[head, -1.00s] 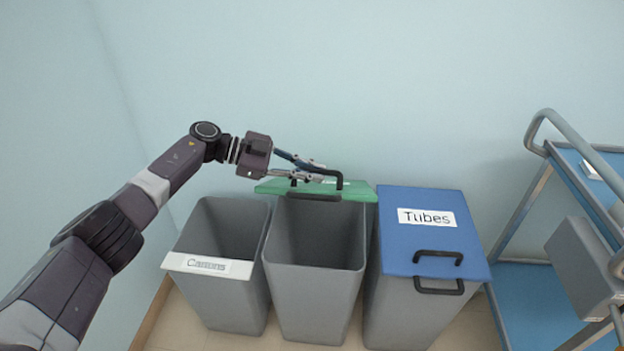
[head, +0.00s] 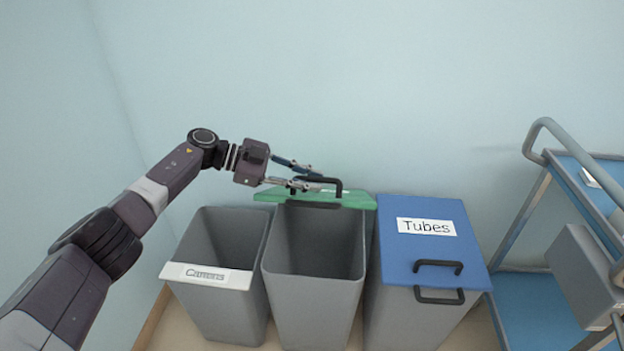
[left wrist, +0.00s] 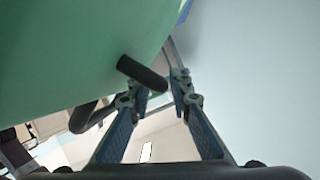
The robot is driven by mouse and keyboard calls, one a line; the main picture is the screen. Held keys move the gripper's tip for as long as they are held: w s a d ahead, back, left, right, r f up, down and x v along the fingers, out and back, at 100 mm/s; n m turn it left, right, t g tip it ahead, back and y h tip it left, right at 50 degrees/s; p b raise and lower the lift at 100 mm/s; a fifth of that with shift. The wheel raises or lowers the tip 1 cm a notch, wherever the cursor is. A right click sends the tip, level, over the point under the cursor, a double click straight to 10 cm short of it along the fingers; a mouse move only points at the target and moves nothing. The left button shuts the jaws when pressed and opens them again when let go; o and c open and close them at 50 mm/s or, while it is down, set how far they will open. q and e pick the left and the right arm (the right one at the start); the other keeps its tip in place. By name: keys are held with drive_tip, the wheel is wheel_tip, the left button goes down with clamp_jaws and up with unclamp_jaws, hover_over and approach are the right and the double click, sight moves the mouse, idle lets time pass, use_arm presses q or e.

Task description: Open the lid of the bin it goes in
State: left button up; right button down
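The middle grey bin (head: 315,275) stands open, with its green lid (head: 360,201) raised at the back near the wall. A black handle (head: 339,187) sits on the lid. My left gripper (head: 314,178) is beside this handle, its two fingers apart. In the left wrist view the green lid (left wrist: 70,45) fills the upper left. The handle's black bar (left wrist: 142,73) reaches toward the left gripper's fingertips (left wrist: 162,88), which have a gap between them. I cannot tell whether a finger touches the bar. My right gripper is not in view.
The left bin (head: 225,305) is open and has a white label, too blurred to read surely. The right bin's blue lid (head: 400,258), labelled Tubes, is shut. A blue-shelved trolley (head: 525,300) stands at the right. The wall is close behind the bins.

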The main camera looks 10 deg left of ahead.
use_arm(q)
drive_tip(key=v, duration=1.1)
drive_tip(key=shift+a+r, duration=0.1)
drive_tip(key=shift+a, duration=0.15)
drive_tip(key=shift+c, duration=0.4)
